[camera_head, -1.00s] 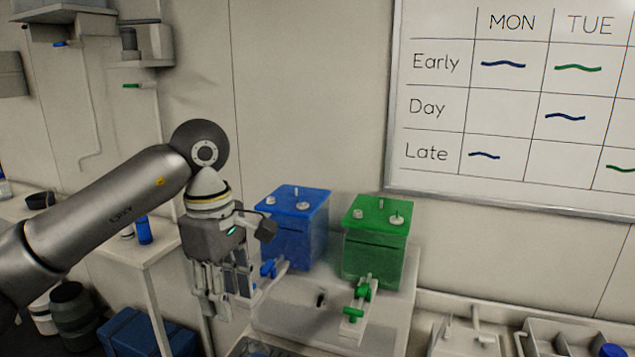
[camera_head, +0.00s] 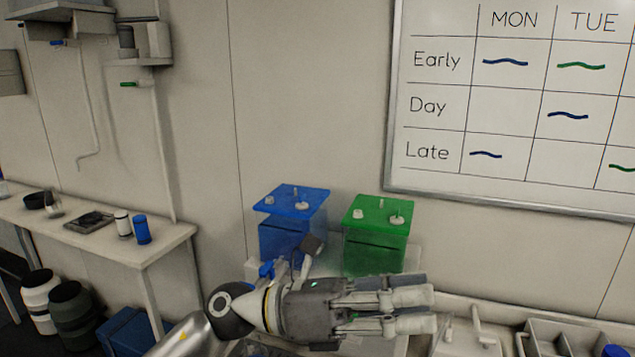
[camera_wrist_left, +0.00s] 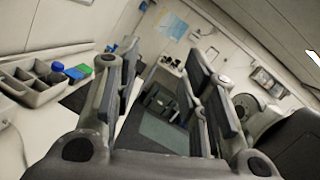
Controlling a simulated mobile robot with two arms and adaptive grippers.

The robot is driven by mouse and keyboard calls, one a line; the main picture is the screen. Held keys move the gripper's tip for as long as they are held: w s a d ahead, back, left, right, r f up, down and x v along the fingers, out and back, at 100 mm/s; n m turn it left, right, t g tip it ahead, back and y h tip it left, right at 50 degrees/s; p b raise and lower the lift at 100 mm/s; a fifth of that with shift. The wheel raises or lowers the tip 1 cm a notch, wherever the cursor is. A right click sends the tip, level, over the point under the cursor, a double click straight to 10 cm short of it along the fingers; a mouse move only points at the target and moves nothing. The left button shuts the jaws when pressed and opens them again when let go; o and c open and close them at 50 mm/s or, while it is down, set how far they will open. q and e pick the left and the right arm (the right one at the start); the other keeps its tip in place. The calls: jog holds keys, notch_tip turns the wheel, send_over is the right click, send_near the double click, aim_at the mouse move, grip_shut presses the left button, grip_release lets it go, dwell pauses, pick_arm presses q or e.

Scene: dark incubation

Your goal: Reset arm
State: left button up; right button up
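My left gripper (camera_head: 425,305) points to the right across the lower middle of the head view, in front of the blue box and the green box. In the left wrist view its fingers (camera_wrist_left: 165,85) stand well apart with nothing between them, so it is open and empty. The blue box (camera_head: 288,238) and the green box (camera_head: 372,258) stand on the bench by the wall. The gripper and arm hide the front of the bench below them. My right gripper does not show.
A whiteboard (camera_head: 510,185) with a shift table hangs on the wall. A side table (camera_head: 165,240) at left holds a blue cylinder (camera_head: 142,229) and a white cylinder (camera_head: 123,224). Grey divided trays (camera_head: 560,330) lie at the lower right. A blue crate (camera_head: 128,332) stands on the floor.

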pick_arm(q)
jog(key=w+a+f+n+t+y, duration=0.1)
jog(key=w+a+n+t+y, duration=0.2)
jog(key=w+a+n+t, duration=0.7)
jog(key=w+a+f+n+t+y, duration=0.1)
jog(key=a+f+n+t+y, duration=0.2)
jog(key=n+t, duration=1.3)
jog(key=s+a+f+n+g+y, duration=0.1)
jog(key=a+f+n+g+y, duration=0.4)
jog(key=f+n, duration=0.45)
jog(key=s+a+f+n+g+y, duration=0.1)
jog(key=a+f+n+g+y, duration=0.1)
jog(key=a+f+n+y, duration=0.7)
jog(key=s+a+f+n+g, duration=0.2)
jog(key=s+f+g, duration=0.4)
jog(key=s+f, duration=0.5)
jog(key=s+a+f+n+g, duration=0.25)
jog(key=s+f+g, duration=0.45)
jog(key=s, duration=0.6)
notch_tip(320, 180, down, 28)
jog(key=s, duration=0.2)
jog(key=s+a+f+g+b, duration=0.1)
jog(key=s+a+f, duration=0.1)
jog(key=s+f, duration=1.4)
jog(key=shift+s+a+f+g, duration=0.25)
jog(key=shift+s+f+g, duration=0.15)
